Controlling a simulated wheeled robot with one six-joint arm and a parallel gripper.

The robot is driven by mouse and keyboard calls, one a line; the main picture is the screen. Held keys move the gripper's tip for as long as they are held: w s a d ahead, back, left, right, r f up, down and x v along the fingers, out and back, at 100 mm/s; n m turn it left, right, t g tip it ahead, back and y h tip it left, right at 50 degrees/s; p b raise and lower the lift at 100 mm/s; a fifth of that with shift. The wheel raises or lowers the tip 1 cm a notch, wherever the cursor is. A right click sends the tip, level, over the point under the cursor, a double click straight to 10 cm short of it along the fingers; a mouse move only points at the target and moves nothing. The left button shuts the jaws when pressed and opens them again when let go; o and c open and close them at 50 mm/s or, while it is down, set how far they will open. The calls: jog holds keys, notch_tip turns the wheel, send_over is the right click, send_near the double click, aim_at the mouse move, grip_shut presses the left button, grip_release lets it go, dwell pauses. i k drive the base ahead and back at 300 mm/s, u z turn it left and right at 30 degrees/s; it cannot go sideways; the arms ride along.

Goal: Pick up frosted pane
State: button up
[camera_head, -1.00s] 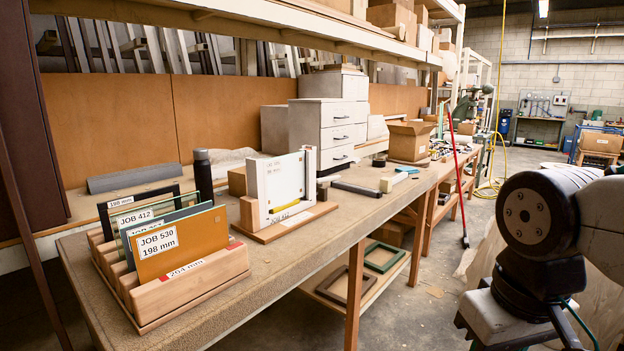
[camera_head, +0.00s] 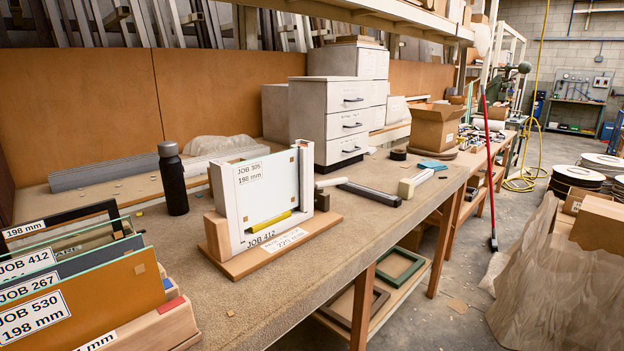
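A pale, milky pane labelled JOB 305, 198 mm (camera_head: 272,190) stands upright in a white-sided holder (camera_head: 222,208) on a wooden base (camera_head: 235,270). It looks like the frosted pane. A yellow strip (camera_head: 268,222) lies along its lower edge. A slotted wooden rack (camera_head: 165,328) at the lower left holds several upright panes. The front one is orange, labelled JOB 530 (camera_head: 110,300); behind it are a grey pane labelled JOB 267 (camera_head: 75,270) and one labelled JOB 412, partly hidden. My gripper is not in view.
A dark bottle (camera_head: 172,180) stands behind the holder. Grey drawers (camera_head: 330,110), a cardboard box (camera_head: 435,125) and a grey bar tool (camera_head: 370,193) are further along the bench (camera_head: 300,300). Bare bench top lies in front of the holder. The floor at right has cartons (camera_head: 600,225).

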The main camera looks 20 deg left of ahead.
aim_at(269, 185)
jog(key=i, duration=0.7)
jog(key=u, duration=0.85)
jog(key=i, duration=0.75)
jog(key=u, duration=0.7)
